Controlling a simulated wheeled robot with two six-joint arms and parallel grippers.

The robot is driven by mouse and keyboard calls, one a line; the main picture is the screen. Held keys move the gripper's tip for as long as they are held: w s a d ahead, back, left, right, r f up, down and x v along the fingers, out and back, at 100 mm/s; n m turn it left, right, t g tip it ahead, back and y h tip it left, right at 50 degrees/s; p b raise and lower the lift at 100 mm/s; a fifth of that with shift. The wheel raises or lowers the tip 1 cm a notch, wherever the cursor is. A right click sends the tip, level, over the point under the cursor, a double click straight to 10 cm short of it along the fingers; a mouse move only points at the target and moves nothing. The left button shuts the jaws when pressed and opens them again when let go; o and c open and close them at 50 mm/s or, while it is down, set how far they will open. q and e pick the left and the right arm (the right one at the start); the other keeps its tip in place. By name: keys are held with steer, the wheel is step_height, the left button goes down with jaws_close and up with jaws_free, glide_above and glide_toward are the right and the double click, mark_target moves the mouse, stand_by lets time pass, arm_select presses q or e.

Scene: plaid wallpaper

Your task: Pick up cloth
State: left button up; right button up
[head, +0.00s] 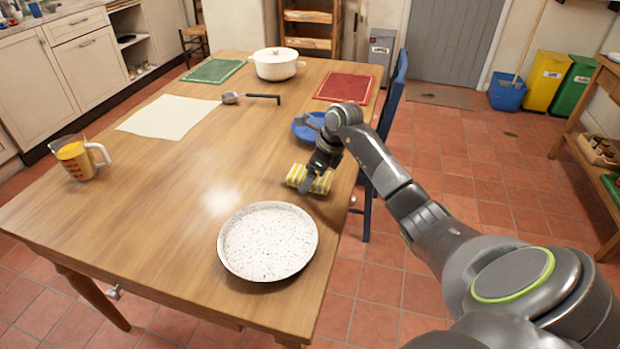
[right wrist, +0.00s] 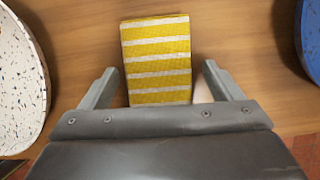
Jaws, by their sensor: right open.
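A yellow and white striped cloth (head: 297,176), folded into a block, lies on the wooden table near its right edge. It also shows in the right wrist view (right wrist: 156,60). My right gripper (head: 309,184) is over the cloth. In the right wrist view my right gripper (right wrist: 160,88) is open, with one finger on each side of the cloth's near end and a gap on both sides. In the head view the gripper hides part of the cloth. My left gripper is not in view.
A speckled white plate (head: 268,242) lies in front of the cloth. A blue plate (head: 303,131) lies behind it, partly hidden by my arm. A blue chair (head: 396,85) is at the right edge.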

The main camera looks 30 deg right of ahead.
steer(key=shift+c, duration=0.3)
steer(key=c, duration=1)
steer(key=shift+r, duration=0.15)
step_height(320, 180, up, 10)
